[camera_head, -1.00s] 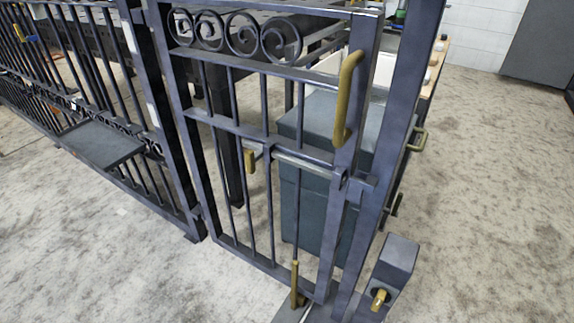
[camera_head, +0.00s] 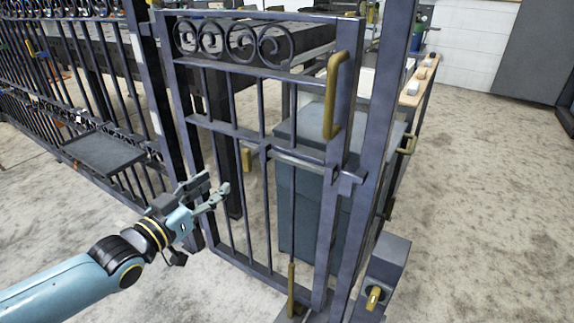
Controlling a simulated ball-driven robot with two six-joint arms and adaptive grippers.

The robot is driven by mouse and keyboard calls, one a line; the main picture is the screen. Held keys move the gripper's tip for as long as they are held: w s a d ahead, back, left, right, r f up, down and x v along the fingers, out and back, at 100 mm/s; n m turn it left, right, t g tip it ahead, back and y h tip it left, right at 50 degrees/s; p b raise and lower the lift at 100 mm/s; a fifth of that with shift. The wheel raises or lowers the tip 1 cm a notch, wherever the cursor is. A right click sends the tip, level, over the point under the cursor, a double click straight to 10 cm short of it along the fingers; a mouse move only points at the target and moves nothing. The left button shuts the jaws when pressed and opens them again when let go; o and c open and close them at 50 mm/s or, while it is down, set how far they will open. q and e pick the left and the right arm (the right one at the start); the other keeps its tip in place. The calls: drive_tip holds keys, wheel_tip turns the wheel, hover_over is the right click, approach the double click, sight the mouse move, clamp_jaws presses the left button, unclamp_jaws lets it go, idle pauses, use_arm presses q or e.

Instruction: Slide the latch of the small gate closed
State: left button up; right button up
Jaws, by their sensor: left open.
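The small gate (camera_head: 262,74) is a dark metal frame with scrolls at its top, and it stands upright beside its post (camera_head: 381,120). The latch (camera_head: 296,160) is a grey horizontal bar across the gate's middle, with a brass handle (camera_head: 248,158) at its left end. At its right end there is a dark bracket (camera_head: 346,178) by the post; I cannot tell how far the bar reaches into it. My left gripper (camera_head: 217,184) is open and empty, in front of the gate's left side, below and left of the brass handle and apart from it. My right gripper is not in view.
A brass pull handle (camera_head: 339,97) stands out from the gate's right upright. A brass drop bolt (camera_head: 291,288) is at its foot. A short post with a brass knob (camera_head: 375,298) stands at lower right. A fence with a dark shelf (camera_head: 104,150) is at left. Floor in front is clear.

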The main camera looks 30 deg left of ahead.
sight(244, 157)
use_arm(q)
drive_tip(key=shift+m+h, duration=0.3)
drive_tip(key=shift+m, duration=0.1)
drive_tip(key=w+b, duration=0.1)
drive_tip(key=w, duration=0.3)
drive_tip(key=w+r+b, duration=0.1)
drive_tip(key=w, duration=0.1)
drive_tip(key=shift+w+d+r+b, duration=0.1)
drive_tip(key=shift+w+d+b, duration=0.05)
drive_tip(key=shift+d+b, duration=0.2)
drive_tip(key=w, duration=0.5)
drive_tip(key=shift+w+d+r, duration=0.1)
drive_tip(key=shift+d+r, duration=0.05)
drive_tip(key=shift+d, duration=0.05)
drive_tip(key=shift+w+b, duration=0.2)
drive_tip(key=shift+b, duration=0.1)
drive_tip(key=shift+w, duration=0.1)
drive_tip(key=c, duration=0.8)
clamp_jaws()
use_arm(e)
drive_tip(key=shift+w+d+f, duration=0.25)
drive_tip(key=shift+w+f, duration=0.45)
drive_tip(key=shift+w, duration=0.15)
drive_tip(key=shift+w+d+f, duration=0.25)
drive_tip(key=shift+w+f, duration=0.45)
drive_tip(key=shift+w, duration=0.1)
